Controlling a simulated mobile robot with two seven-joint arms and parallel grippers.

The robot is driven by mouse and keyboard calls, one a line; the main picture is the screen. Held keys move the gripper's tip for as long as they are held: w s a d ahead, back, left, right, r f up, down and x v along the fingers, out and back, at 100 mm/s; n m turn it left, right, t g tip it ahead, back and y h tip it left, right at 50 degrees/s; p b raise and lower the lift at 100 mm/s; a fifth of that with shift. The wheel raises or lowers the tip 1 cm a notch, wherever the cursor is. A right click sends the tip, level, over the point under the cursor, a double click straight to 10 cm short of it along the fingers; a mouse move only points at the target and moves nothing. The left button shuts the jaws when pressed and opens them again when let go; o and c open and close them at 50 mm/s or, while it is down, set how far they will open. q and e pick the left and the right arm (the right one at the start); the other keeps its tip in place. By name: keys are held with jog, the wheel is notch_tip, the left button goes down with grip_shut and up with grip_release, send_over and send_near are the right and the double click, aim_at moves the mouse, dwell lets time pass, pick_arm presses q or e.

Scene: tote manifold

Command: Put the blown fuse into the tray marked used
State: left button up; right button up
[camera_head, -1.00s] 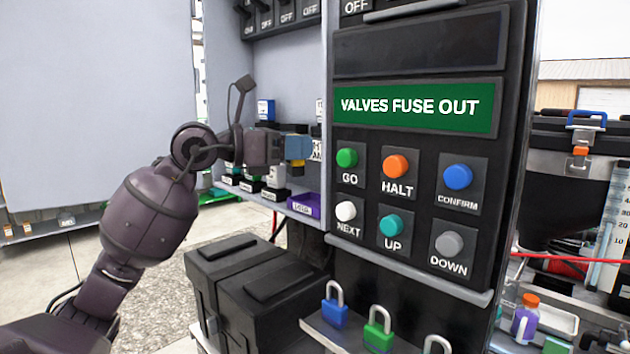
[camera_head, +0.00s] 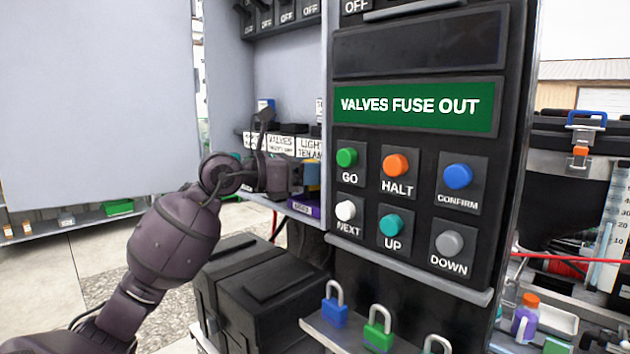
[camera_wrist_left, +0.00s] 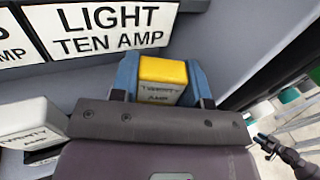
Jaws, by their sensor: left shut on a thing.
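My left gripper (camera_head: 309,178) is shut on a yellow-topped fuse. In the left wrist view the fuse (camera_wrist_left: 163,72) sits between the blue fingertips, and its label reads TWENTY AMP. In the head view the purple tray (camera_head: 305,208) is on the shelf, just below the gripper, and its marking is too small to read surely. The fuse's lower part is hidden, so I cannot tell whether it touches the tray.
A pale fuse (camera_wrist_left: 30,125) marked TWENTY AMP stands left of the gripper in the left wrist view. Behind is a LIGHT TEN AMP label (camera_wrist_left: 110,28). The button panel (camera_head: 415,215) stands close on the right, with black boxes (camera_head: 262,285) below.

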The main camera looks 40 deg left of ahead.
pick_arm(q)
jog(key=shift+f, duration=0.75)
jog(key=shift+w+f, duration=0.2)
jog(key=shift+w, duration=0.25)
jog(key=shift+f, duration=0.1)
jog(key=shift+f, duration=0.15)
jog(key=o, duration=0.9)
